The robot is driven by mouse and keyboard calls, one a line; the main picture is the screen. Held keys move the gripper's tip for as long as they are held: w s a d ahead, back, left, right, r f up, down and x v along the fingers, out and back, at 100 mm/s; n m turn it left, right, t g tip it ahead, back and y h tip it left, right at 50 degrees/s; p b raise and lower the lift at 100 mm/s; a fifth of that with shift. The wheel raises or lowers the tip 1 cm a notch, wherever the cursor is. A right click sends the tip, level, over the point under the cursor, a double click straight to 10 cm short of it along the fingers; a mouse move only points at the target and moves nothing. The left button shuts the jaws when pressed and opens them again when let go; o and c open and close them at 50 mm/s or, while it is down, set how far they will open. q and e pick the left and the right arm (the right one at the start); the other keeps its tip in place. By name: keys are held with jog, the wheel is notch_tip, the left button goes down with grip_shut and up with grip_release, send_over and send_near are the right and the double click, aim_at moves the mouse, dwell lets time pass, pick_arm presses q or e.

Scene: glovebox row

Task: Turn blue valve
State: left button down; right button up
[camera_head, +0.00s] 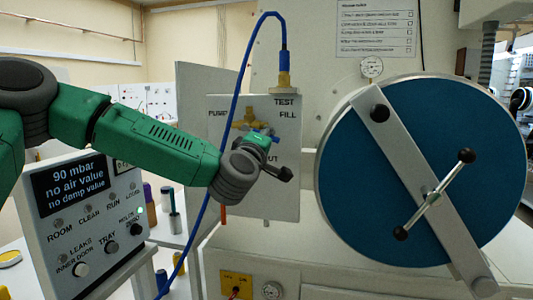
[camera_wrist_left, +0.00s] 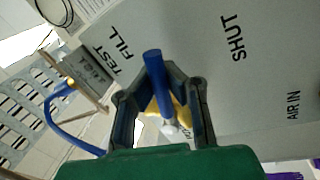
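The blue valve handle (camera_wrist_left: 154,75) shows in the left wrist view as a blue bar with a yellow fitting (camera_wrist_left: 181,108) behind it. It lies between the two dark fingers of my left gripper (camera_wrist_left: 159,92), with gaps on both sides, so the gripper looks open around it. In the head view my left gripper (camera_head: 278,170) is in front of the grey valve panel (camera_head: 285,205), below the brass fitting (camera_head: 246,118). My right gripper is not in view.
A blue hose (camera_head: 235,100) loops from the TEST fitting (camera_head: 284,78) down past the panel. A large round blue door (camera_head: 345,180) with a metal bar stands right. A control box (camera_head: 95,215) reading 90 mbar stands lower left, beneath my left arm.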

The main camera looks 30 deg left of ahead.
pick_arm(q)
jog(key=shift+d+r+n+y+b, duration=0.1)
jog(key=shift+r+n+y+b, duration=0.2)
jog(key=shift+n, duration=0.45)
jog(key=shift+a+r+n+y+b, duration=0.1)
jog(key=shift+r+n+b, duration=0.1)
jog(key=shift+n+b, duration=0.45)
jog(key=shift+d+r+n+y+b, duration=0.15)
jog(key=shift+r+n+y, duration=0.1)
jog(key=shift+n, duration=0.65)
jog(key=c, duration=1.6)
grip_release()
jog(key=shift+o, duration=0.2)
jog(key=shift+s+a+r, duration=0.1)
jog(key=shift+a, duration=0.15)
jog(key=shift+s+d, duration=0.2)
jog(key=shift+s, duration=0.15)
jog(key=v, duration=1.1)
